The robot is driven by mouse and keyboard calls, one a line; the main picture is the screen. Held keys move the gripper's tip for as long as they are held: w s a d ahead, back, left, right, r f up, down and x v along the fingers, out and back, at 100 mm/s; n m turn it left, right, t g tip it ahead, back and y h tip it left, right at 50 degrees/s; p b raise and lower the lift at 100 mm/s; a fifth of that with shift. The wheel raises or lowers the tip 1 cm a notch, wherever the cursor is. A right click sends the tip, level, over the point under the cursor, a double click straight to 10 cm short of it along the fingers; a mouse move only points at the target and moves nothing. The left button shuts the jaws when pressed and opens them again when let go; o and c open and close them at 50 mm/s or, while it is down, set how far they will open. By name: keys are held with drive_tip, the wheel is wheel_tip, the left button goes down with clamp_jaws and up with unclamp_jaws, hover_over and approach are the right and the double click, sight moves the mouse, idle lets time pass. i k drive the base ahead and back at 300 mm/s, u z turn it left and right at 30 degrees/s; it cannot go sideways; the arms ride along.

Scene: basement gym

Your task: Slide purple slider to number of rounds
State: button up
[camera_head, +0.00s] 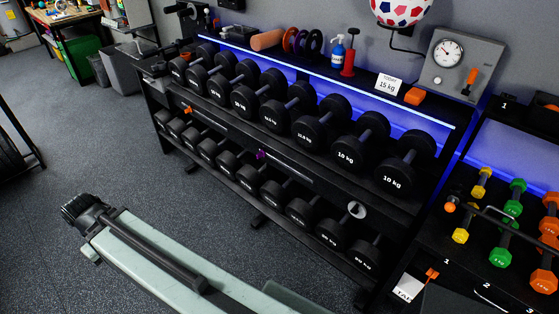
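A small purple slider (260,155) sits on the long dark rail (228,133) between the upper and lower rows of dumbbells, around the middle of the rack. A small orange piece (187,110) is near the rail's left end. A white round plate with a dark mark (357,209) is near the rail's right end; its mark is too small to read. My pale green arm crosses the lower left. Its dark end, my gripper (83,209), is above the floor, left of the rack and well apart from the slider. I cannot tell its opening.
Black dumbbells (347,151) fill both rack tiers around the rail. A "TODAY 15 kg" card (389,84) and gauge panel (459,66) stand on top. Coloured dumbbells (508,215) are on the right rack.

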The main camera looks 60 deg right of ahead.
sight(262, 154)
drive_tip(key=u, duration=0.15)
drive_tip(key=i, duration=0.85)
drive_tip(key=z, duration=0.05)
